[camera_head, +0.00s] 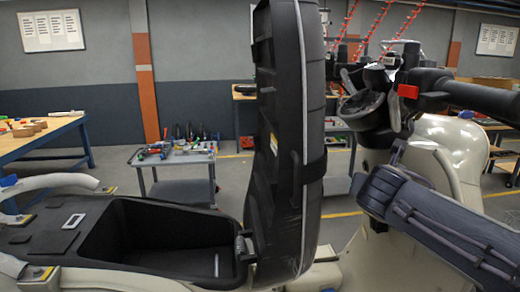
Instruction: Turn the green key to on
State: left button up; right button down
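A pale cream scooter stands across the view, and its front body (455,150) is at the right. Its black handlebar grip (485,101) carries a red switch (408,91), with dark instruments or controls (365,108) to the left. I cannot make out the green key; it may be hidden by the handlebar or the dark ribbed part (445,222) at the lower right, which I cannot identify for sure. Neither of my grippers can be made out in this view.
The scooter's black seat (308,150) stands upright in the middle, above the open storage bin (122,232). A tool cart (180,160) stands behind. A wooden workbench (45,135) is at the left. Red coiled hoses (375,25) hang at the back.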

jog(key=shift+f+b, duration=0.5)
jog(key=shift+f, duration=0.4)
dwell(1.3)
jog(key=r+p+v, duration=0.1)
jog(key=p+v, duration=0.2)
jog(key=v, duration=0.5)
jog(key=shift+r, duration=0.25)
dwell(0.7)
